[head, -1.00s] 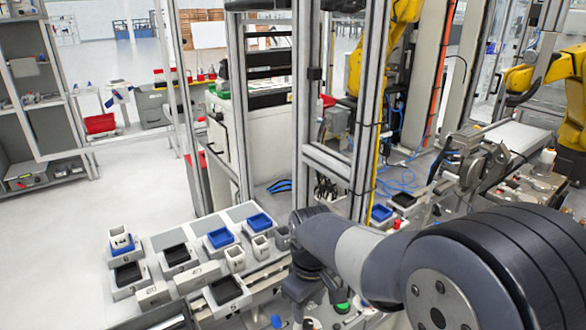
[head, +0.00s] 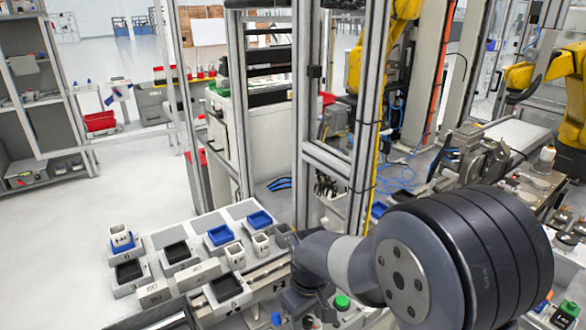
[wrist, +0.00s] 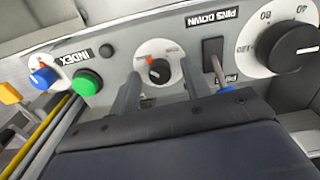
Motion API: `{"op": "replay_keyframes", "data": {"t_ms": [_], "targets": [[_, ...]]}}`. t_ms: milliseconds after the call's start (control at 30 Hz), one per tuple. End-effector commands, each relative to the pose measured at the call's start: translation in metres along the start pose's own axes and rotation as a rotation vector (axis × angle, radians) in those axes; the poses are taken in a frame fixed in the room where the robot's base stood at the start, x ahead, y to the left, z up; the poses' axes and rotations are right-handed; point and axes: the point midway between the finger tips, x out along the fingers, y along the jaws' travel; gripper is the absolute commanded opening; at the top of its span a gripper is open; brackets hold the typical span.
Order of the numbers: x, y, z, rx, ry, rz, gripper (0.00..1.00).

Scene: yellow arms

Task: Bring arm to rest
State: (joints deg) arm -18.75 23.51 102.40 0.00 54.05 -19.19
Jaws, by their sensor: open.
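My arm (head: 350,265) reaches across the lower right of the head view, with its large dark round joint (head: 462,262) nearest the camera. My gripper (wrist: 162,75) shows in the wrist view as two grey fingers, spread apart with nothing held between them. Beyond the fingers is a control panel with a small dial (wrist: 159,71) with a red mark, seen in the gap. I cannot tell whether the fingers touch the panel. In the head view my gripper cannot be made out clearly.
The panel also has a green button (wrist: 86,82), a blue-tipped switch (wrist: 43,77) and a large black knob (wrist: 288,48). Labelled bins and a blue tray (head: 219,235) stand on the bench to the left. A metal frame post (head: 308,110) rises behind my arm. Open floor lies left.

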Motion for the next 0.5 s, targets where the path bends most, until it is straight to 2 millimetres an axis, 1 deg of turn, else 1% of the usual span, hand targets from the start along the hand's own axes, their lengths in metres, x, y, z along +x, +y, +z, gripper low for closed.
{"op": "replay_keyframes", "data": {"t_ms": [500], "targets": [[-0.0005, -0.0001, 0.0000, 0.410, -0.001, 0.000, 0.45]]}}
